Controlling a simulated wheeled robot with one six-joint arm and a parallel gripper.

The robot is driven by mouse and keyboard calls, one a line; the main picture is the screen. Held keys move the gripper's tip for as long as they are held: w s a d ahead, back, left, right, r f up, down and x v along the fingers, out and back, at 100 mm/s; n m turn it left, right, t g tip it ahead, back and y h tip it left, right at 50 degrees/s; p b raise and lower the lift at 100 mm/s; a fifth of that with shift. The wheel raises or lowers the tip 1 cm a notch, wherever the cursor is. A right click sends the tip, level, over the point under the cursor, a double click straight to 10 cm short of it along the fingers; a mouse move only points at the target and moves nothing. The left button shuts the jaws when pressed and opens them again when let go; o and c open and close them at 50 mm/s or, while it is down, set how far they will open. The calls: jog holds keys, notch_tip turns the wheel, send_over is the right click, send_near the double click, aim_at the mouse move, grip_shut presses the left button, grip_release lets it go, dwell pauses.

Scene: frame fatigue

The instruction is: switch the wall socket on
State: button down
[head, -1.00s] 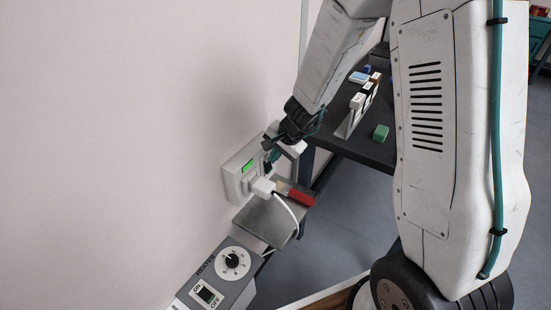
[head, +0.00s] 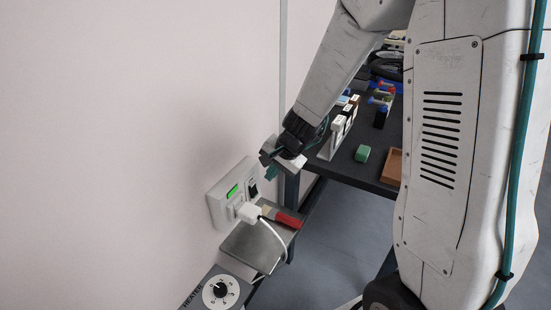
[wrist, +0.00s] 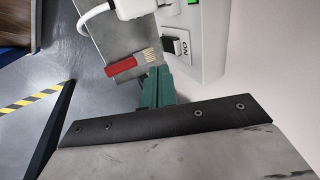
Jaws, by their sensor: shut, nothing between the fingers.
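The white wall socket (head: 216,208) is on the wall left of centre in the head view, with a lit green window (head: 232,191). Its black rocker switch (head: 254,190) sits beside the window; in the wrist view the switch (wrist: 177,42) lies next to a label reading ON. A white plug (head: 249,212) with a cable is in the socket. My gripper (head: 271,173) is shut and empty, with green fingers. It is up and right of the switch in the head view, apart from it. The fingers (wrist: 155,80) also show in the wrist view.
A metal shelf (head: 243,250) below the socket holds a red-handled brush (head: 288,219). A heater panel with a dial (head: 221,290) is below left. A dark table (head: 340,168) with a green block (head: 362,153) and other items stands behind right.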

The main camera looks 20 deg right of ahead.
notch_tip(320, 180, up, 6)
jog(key=shift+s+d, duration=0.4)
jog(key=s+r+n+g+h, duration=0.1)
jog(key=s+r+n, duration=0.2)
jog(key=s, duration=0.6)
jog(key=s+d+r+n+h, duration=0.1)
jog(key=s+r+n, duration=0.3)
jog(key=s, duration=0.5)
jog(key=s+r+n+g+h, duration=0.1)
jog(key=s+r+n, duration=0.2)
jog(key=s+r, duration=0.3)
jog(key=s, duration=0.3)
jog(key=shift+s+d+r+n+g, duration=0.15)
jog(key=shift+s+r+n+g, duration=0.15)
jog(key=shift+s+r, duration=0.1)
jog(key=shift+w, duration=0.1)
